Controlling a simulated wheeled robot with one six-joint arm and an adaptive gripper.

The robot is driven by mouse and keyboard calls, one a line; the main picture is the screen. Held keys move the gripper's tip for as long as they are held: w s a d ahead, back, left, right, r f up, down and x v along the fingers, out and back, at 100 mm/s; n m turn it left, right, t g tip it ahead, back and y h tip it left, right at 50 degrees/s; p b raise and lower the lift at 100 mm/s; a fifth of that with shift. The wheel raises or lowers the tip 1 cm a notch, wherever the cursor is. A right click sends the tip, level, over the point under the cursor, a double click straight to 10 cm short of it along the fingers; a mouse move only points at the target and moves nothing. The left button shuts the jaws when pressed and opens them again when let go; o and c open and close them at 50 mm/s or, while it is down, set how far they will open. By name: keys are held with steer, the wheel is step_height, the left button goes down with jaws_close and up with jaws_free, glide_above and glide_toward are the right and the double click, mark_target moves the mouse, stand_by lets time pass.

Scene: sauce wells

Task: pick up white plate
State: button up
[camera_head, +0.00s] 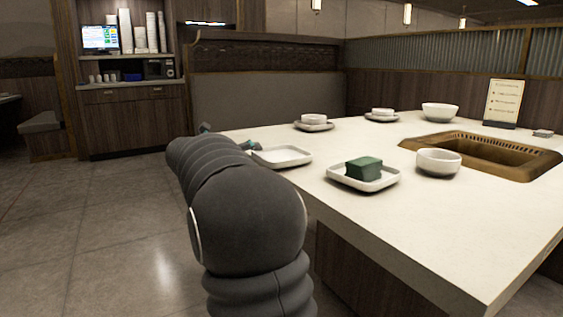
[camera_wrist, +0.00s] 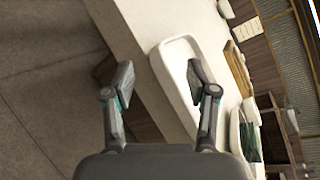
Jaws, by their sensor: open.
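An empty white plate (camera_head: 281,156) lies flat near the left edge of the table, a shallow rectangular dish with a raised rim. In the wrist view the white plate (camera_wrist: 170,66) runs lengthwise between and under my fingers. My gripper (camera_wrist: 160,72) is open and empty. Its right finger overlaps the plate in the picture, and its left finger shows past the table edge, over the floor. Whether a finger touches the rim I cannot tell. In the head view my arm hides most of my gripper; a small part shows beside the plate's left end.
A second white plate (camera_head: 340,179) holds a green block (camera_head: 364,169) to the right. A white bowl (camera_head: 439,168) stands beyond it, near a brown recessed grill (camera_head: 490,165). More bowls on saucers stand at the back. The table's front edge (camera_head: 400,255) borders open floor.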

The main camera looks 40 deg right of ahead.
steer(key=shift+w+d+f, duration=0.2)
steer(key=shift+d, duration=0.45)
jaws_close()
